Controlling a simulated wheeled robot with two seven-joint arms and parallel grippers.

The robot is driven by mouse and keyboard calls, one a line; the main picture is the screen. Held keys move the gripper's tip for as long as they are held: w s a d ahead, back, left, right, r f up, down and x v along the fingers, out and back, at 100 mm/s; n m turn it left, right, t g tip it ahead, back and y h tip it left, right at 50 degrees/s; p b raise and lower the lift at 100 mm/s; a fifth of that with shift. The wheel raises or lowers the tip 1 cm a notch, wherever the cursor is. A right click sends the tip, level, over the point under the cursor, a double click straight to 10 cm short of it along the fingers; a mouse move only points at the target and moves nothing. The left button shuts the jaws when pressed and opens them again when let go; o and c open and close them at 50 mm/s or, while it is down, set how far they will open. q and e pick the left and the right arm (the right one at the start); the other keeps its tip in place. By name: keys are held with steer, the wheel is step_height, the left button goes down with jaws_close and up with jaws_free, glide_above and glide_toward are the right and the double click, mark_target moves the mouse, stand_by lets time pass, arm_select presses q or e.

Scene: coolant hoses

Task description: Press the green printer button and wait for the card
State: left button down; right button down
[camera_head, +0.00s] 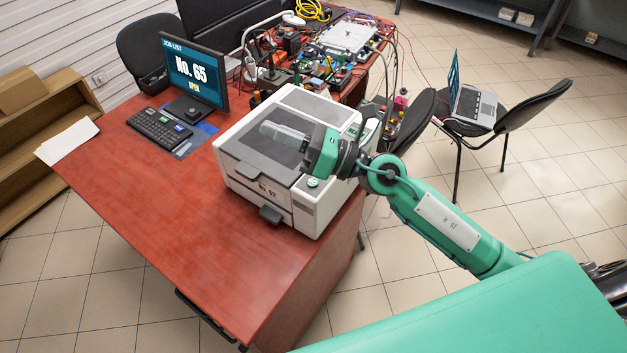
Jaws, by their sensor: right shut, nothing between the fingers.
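The printer (236,165) is a white and grey box on the red desk, with a dark glass top. Its round green button (313,182) is on the front right corner. A "No. 62" marking (268,190) shows on its front, above a small dark tray (270,215) on which I see no card. My right gripper (268,129) is shut and empty, above the printer's top and pointing left, behind and apart from the button. I cannot tell whether it touches the top. My left gripper is not in view.
The red desk (150,210) is clear at its front left. A monitor (195,75) reads "JOB LIST No. 65 OPEN", with a keyboard (158,128) before it. Paper (66,141) lies at the left edge. Cables and devices crowd the back. A chair holds a laptop (475,105).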

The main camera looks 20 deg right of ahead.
steer(key=w+d+f+n+g+h, duration=0.5)
steer(key=d+f+n+h, duration=0.4)
steer(key=f+n+h, duration=0.2)
steer(key=shift+w+d+f+n, duration=0.15)
steer(key=shift+w+f+n, duration=0.05)
steer(key=shift+w+n, duration=0.35)
steer(key=shift+f, duration=0.1)
steer(key=b, duration=0.4)
glide_above(317, 183)
step_height(317, 183, down, 8)
steer(key=shift+r, duration=0.15)
steer(key=shift+f+b, duration=0.5)
steer(key=shift+b, duration=0.15)
stand_by(0.8)
